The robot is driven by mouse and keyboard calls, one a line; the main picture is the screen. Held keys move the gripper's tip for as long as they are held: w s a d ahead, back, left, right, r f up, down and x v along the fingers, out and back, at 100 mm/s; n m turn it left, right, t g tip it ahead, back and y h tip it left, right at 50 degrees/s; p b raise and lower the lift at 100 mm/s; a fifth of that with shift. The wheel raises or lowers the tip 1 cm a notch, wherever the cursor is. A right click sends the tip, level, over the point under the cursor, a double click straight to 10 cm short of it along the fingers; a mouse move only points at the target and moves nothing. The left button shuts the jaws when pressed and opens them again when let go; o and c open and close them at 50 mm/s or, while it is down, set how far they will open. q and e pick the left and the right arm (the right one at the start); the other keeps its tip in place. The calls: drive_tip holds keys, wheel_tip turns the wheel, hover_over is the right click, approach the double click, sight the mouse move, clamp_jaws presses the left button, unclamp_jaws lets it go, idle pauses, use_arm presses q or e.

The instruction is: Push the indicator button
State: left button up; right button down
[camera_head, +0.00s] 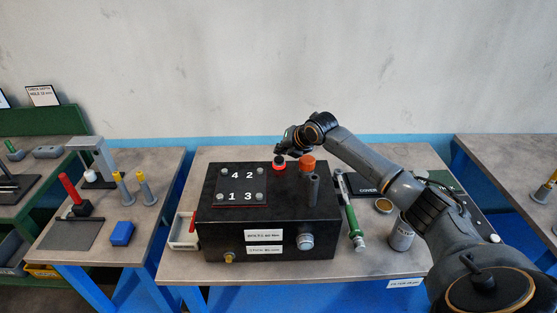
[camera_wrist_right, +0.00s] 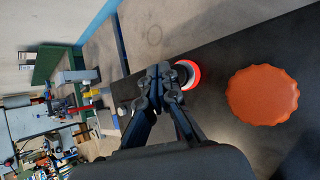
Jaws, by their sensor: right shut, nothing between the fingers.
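The button (camera_head: 279,163), which has a red ring and a dark centre, sits on top of a black box (camera_head: 222,240) near its back edge. Its glowing red ring (camera_wrist_right: 194,77) also shows in the right wrist view, partly hidden behind my fingers. My right gripper (camera_head: 285,151) is above the box, just over and behind the button. In the wrist view its fingers (camera_wrist_right: 158,72) are closed together and empty, with the tips just left of the button. I cannot tell whether they touch it. My left gripper is out of view.
An orange scalloped knob (camera_head: 307,163) is just right of the button, and a dark upright post (camera_head: 313,189) stands nearer the front. A numbered plate (camera_head: 241,186) with bolts covers the left of the box.

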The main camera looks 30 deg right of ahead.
sight(281, 160)
drive_tip(key=shift+f, duration=0.45)
drive_tip(key=shift+f, duration=0.4)
idle(0.4)
drive_tip(key=shift+r, duration=0.1)
drive_tip(key=shift+r+p, duration=0.5)
drive_tip(key=shift+r, duration=0.25)
wheel_tip(281, 160, up, 6)
drive_tip(key=p, duration=0.5)
idle(0.4)
